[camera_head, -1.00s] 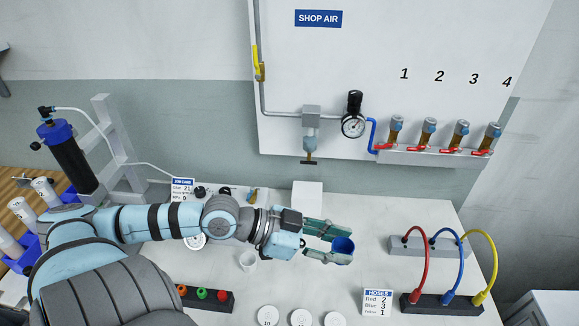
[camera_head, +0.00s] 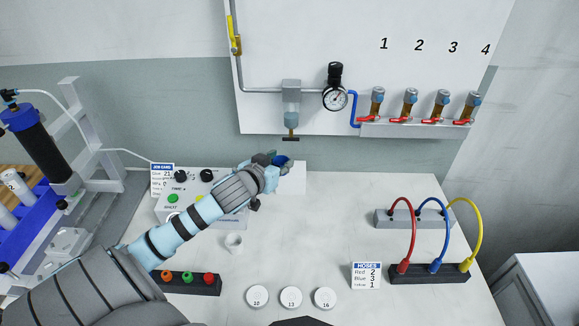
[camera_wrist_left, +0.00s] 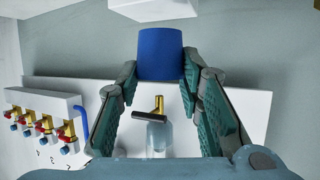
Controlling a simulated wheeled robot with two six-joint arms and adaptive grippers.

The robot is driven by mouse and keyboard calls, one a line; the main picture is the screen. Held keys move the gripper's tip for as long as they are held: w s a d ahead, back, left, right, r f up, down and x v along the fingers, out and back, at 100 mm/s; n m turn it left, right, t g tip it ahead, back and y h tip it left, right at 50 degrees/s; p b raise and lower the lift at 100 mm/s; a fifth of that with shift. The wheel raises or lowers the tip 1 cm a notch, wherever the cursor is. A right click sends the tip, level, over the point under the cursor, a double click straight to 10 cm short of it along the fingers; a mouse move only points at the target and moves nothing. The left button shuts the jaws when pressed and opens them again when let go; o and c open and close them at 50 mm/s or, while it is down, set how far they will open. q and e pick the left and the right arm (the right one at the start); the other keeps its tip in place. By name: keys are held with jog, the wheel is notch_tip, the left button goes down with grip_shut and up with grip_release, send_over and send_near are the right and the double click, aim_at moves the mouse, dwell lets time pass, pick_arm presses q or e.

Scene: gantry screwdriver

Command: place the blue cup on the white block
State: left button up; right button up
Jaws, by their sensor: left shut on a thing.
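The blue cup (camera_head: 281,160) is held in my left gripper (camera_head: 278,160) at the back of the bench; the wrist view shows the cup (camera_wrist_left: 160,53) between the fingertips (camera_wrist_left: 158,72). The fingers are shut on its sides. The white block (camera_head: 293,180) stands at the back of the bench, just below the cup in the head view and partly hidden by my arm. In the wrist view a white block face (camera_wrist_left: 152,9) shows beyond the cup at the top edge. I cannot tell whether cup and block touch. My right gripper is not in view.
The wall panel with a filter (camera_head: 291,105), gauge (camera_head: 335,98) and several valves stands behind. Hoses (camera_head: 436,235) stand at right.

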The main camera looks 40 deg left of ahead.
pick_arm(q)
jog(key=w, duration=0.2)
jog(key=w+a, duration=0.1)
jog(key=w, duration=0.3)
jog(key=shift+w+a+f+b, duration=0.15)
jog(key=shift+a+b, duration=0.1)
jog(key=shift+b, duration=0.15)
notch_tip(320, 180, down, 3)
jog(key=shift+f+b, duration=0.15)
jog(key=shift+b, duration=0.6)
jog(key=shift+c, duration=0.3)
jog(key=o, duration=0.8)
jog(key=p+v, duration=0.4)
jog(key=v, duration=0.8)
